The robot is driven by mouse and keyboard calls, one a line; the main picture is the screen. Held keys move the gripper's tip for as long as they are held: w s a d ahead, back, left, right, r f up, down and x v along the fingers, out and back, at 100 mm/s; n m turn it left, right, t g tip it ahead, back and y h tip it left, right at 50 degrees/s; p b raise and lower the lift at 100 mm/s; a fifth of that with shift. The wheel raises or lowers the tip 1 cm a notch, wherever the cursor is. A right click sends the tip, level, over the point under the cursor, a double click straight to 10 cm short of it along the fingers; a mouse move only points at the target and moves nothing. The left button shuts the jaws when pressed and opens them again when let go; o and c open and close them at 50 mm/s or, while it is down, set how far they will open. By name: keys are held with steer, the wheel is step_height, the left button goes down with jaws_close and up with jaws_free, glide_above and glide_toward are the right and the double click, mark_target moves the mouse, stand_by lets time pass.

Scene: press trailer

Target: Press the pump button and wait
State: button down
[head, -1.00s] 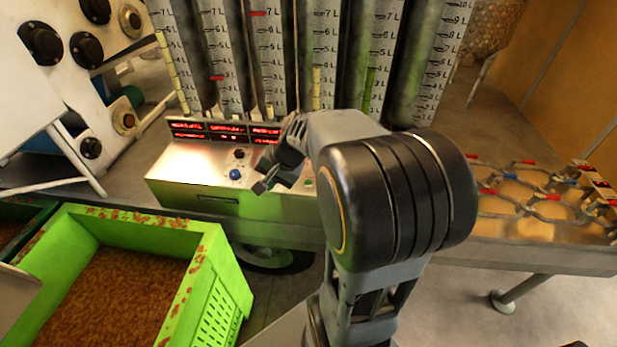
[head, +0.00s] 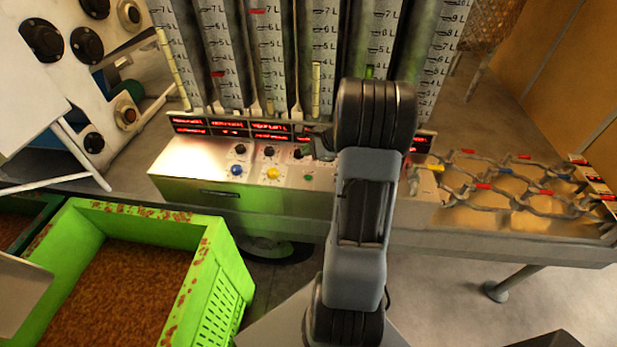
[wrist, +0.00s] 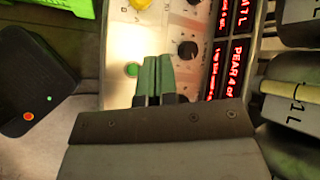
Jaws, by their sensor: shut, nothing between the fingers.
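The control panel (head: 190,160) is a metal box with a row of coloured buttons. A blue button (head: 236,170), a yellow button (head: 272,173) and a small green button (head: 308,177) show in the head view, with dark knobs above them. I cannot tell which is the pump button. My gripper (wrist: 157,62) is shut and empty over the panel. In the wrist view its fingertips are just right of the green button (wrist: 132,69), below a black knob (wrist: 187,48). I cannot tell whether they touch the panel. In the head view my arm largely hides the gripper and the panel's right part.
Red displays (head: 228,128) and tall graduated cylinders (head: 240,60) stand behind the panel. A green crate (head: 215,275) of brown material is at the lower left. A rack of metal rings (head: 490,187) lies to the right on the bench. White machinery is at the far left.

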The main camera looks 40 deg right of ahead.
mark_target(308, 178)
steer(key=shift+f, duration=0.15)
step_height(308, 178, down, 8)
steer(key=b, duration=0.7)
steer(key=shift+f, duration=0.25)
steer(key=shift+f, duration=0.15)
stand_by(1.5)
steer(key=shift+f+b, duration=0.3)
steer(key=shift+b, duration=0.2)
steer(key=shift+f+b, duration=0.35)
steer(key=shift+b, duration=0.05)
stand_by(0.6)
steer(key=shift+r, duration=0.15)
steer(key=shift+r+p, duration=0.55)
steer(key=shift+r, duration=0.15)
steer(key=shift+r+p, duration=1.75)
steer(key=shift+r, duration=0.75)
